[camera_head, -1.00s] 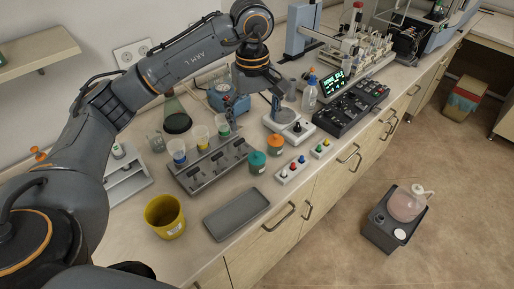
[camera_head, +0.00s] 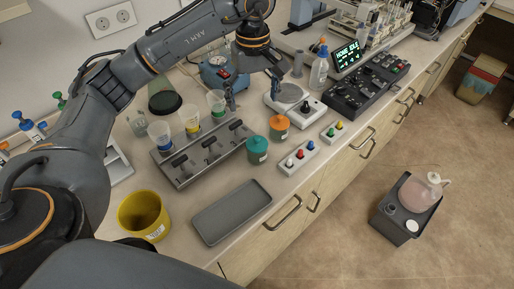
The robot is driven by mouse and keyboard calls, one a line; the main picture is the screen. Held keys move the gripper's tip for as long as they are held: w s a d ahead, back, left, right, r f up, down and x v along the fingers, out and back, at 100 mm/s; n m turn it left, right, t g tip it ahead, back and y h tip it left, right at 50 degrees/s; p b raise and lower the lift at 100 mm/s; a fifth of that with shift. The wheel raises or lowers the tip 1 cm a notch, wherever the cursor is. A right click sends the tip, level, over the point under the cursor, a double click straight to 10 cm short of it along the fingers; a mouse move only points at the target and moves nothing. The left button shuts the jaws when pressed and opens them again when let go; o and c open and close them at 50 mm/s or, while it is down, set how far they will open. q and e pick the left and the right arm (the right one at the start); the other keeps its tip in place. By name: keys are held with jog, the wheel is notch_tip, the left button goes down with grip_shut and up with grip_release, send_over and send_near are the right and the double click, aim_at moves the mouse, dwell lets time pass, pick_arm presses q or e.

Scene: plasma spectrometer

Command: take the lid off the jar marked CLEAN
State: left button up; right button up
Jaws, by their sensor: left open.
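Two small jars stand side by side on the bench: one with a teal lid (camera_head: 257,146) and one with an orange lid (camera_head: 279,124). Both lids are on. The teal jar has a small white label, but its writing is too small to read, so I cannot tell which jar is marked CLEAN. My left gripper (camera_head: 253,92) is open and empty, fingers pointing down, behind and above the jars in the picture. It is apart from both. My right gripper is not in view.
A grey rack (camera_head: 200,158) with several cups is left of the jars. A grey tray (camera_head: 232,212) and yellow bucket (camera_head: 143,216) are nearer. A button box (camera_head: 298,158) is right of the teal jar; a balance-like device (camera_head: 290,94) is behind.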

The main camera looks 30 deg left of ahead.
pick_arm(q)
jog(key=p, duration=0.2)
send_over(257, 137)
jog(key=f, duration=0.8)
jog(key=shift+s+a+f, duration=0.2)
jog(key=shift+s+f, duration=0.05)
jog(key=shift+s, duration=0.1)
jog(key=shift+d+f+p, duration=0.15)
jog(key=shift+f+p, duration=0.4)
jog(key=f, duration=0.1)
jog(key=f+p, duration=0.1)
jog(key=f, duration=0.1)
jog(key=shift+w+d+f+p, duration=0.15)
jog(key=shift+w+f+p, duration=0.15)
jog(key=shift+f, duration=0.4)
jog(key=shift+c, duration=0.4)
jog(key=c, duration=0.8)
jog(key=shift+c, duration=0.2)
